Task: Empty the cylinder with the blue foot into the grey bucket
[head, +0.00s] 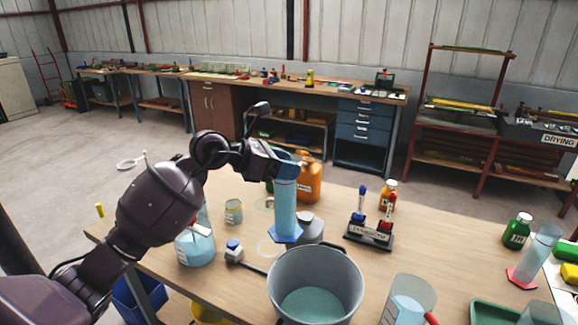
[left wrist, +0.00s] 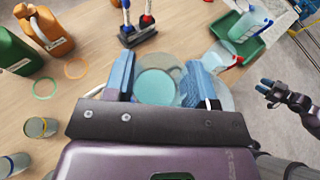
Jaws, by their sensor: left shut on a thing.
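The cylinder with the blue foot (head: 285,210) is a tall clear tube holding light blue liquid, with a red band near its top. It is upright, with its foot just behind the far rim of the grey bucket (head: 274,291). My left gripper (head: 283,160) is shut on its upper part. In the left wrist view, my left gripper's blue fingers (left wrist: 161,82) stand on either side of the tube, seen from above. The bucket has pale blue liquid at its bottom. My right gripper (left wrist: 266,90) shows small in the left wrist view; its jaw state is unclear.
The right-middle tabletop is fairly clear.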

